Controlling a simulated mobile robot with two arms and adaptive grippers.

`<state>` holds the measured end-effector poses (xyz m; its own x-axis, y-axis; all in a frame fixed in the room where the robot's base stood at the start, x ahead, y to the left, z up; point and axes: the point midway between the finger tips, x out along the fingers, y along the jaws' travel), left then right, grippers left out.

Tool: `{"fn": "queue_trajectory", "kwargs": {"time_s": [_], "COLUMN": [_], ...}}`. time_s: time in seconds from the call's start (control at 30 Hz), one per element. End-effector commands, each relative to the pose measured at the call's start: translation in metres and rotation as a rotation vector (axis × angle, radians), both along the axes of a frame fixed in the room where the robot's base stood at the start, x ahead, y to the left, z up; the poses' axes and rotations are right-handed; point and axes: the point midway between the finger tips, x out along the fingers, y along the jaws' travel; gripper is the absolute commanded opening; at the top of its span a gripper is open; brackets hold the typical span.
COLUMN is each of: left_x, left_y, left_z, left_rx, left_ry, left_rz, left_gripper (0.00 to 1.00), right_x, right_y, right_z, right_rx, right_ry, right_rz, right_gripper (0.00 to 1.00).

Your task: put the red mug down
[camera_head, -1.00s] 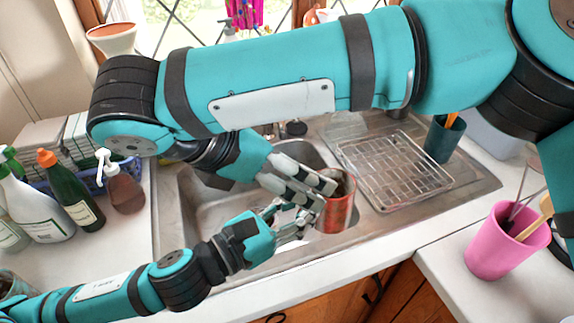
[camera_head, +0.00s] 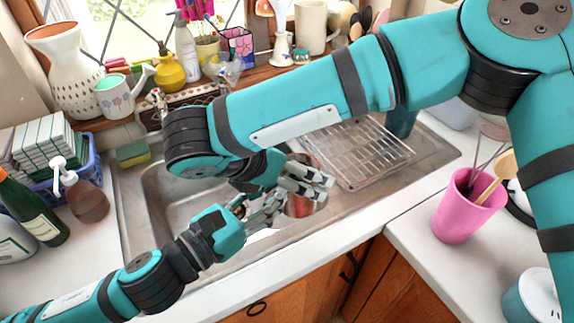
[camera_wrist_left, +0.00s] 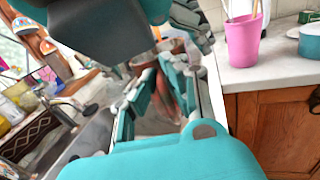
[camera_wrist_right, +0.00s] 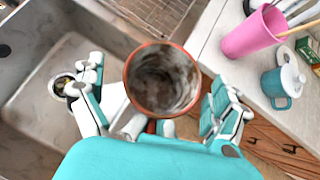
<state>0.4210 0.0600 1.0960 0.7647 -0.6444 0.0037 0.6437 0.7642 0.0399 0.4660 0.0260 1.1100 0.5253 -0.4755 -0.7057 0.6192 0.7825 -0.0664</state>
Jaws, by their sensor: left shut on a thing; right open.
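The red mug (camera_head: 300,204) is over the front edge of the sink, partly hidden by my grippers. In the right wrist view the mug (camera_wrist_right: 162,80) shows its open mouth and a stained grey inside. My left gripper (camera_head: 268,208) is shut on the mug at its left side. My right gripper (camera_head: 311,183) is open, with its fingers on either side of the mug; the right wrist view shows gaps beside it. The left wrist view shows part of the mug (camera_wrist_left: 180,88) beyond the fingers. Whether its base touches anything is hidden.
The metal sink (camera_head: 165,205) lies behind and left, with a wire rack (camera_head: 365,152) on its drainer. A pink cup (camera_head: 455,212) with utensils stands right. Bottles and a soap dispenser (camera_head: 86,200) stand left. The front counter strip (camera_head: 330,237) is clear.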

Motion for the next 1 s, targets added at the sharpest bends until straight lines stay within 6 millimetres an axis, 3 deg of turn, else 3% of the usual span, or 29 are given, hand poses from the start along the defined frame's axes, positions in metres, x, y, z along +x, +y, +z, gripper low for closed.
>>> {"fn": "queue_trajectory", "kwargs": {"time_s": [0.17, 0.7, 0.77, 0.8, 0.9, 0.97, 1.0], "left_x": [-0.0001, -0.0012, -0.0013, -0.0014, -0.0018, -0.0022, -0.0024], "left_y": [-0.0001, -0.0011, -0.0012, -0.0014, -0.0017, -0.0019, -0.0022], "left_z": [0.0011, 0.0014, 0.0016, 0.0016, 0.0016, 0.0016, 0.0016], "left_rx": [-0.001, -0.003, -0.003, -0.003, -0.004, -0.005, -0.006], "left_ry": [-0.003, -0.002, -0.002, -0.002, -0.002, -0.002, -0.001], "left_rz": [-0.001, -0.004, -0.005, -0.006, -0.007, -0.008, -0.009], "left_gripper": [0.00, 0.00, 0.13, 0.19, 0.32, 0.35, 0.35], "right_x": [-0.0001, 0.0001, 0.0003, 0.0004, 0.0005, 0.0007, 0.0008], "right_y": [0.0000, 0.0008, 0.0010, 0.0011, 0.0014, 0.0016, 0.0018], "right_z": [0.0001, 0.0005, 0.0011, 0.0011, 0.0013, 0.0012, 0.0014], "right_rx": [0.000, 0.003, 0.003, 0.003, 0.006, 0.007, 0.007], "right_ry": [0.000, -0.001, -0.003, -0.003, -0.003, -0.004, -0.004], "right_rz": [0.000, 0.001, 0.001, 0.001, 0.001, 0.001, 0.001], "right_gripper": [1.00, 0.31, 0.28, 0.21, 0.21, 0.22, 0.17]}}
